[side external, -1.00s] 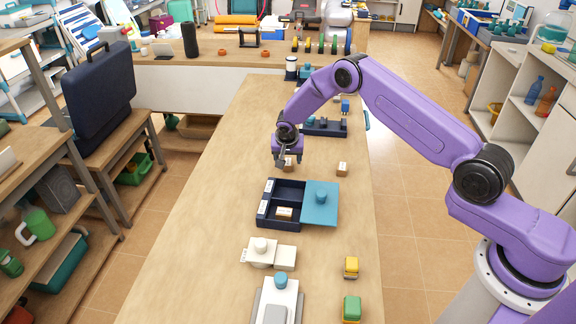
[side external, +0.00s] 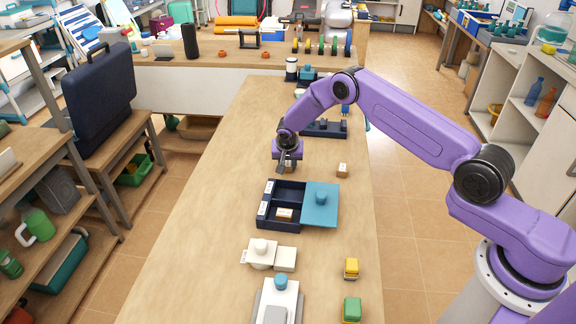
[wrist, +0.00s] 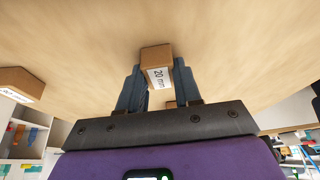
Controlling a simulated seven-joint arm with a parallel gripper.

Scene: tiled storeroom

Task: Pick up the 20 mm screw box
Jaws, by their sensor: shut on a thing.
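A small brown cardboard screw box (wrist: 157,57) with a white label reading "20 mm" is between the two fingers of my gripper (wrist: 159,85) in the wrist view. The fingers are shut on its sides, and its label faces the camera. In the side view my gripper (side external: 284,168) is low over the table, behind the dark blue divided tray. The held box is largely hidden there by the fingers, so I cannot tell its exact height above the table.
Another brown box (side external: 342,170) stands on the table to the right; it also shows at the wrist view's left edge (wrist: 18,82). The dark blue tray (side external: 266,199) holds one box and has a teal lid (side external: 321,208) beside it. The table's left side is clear.

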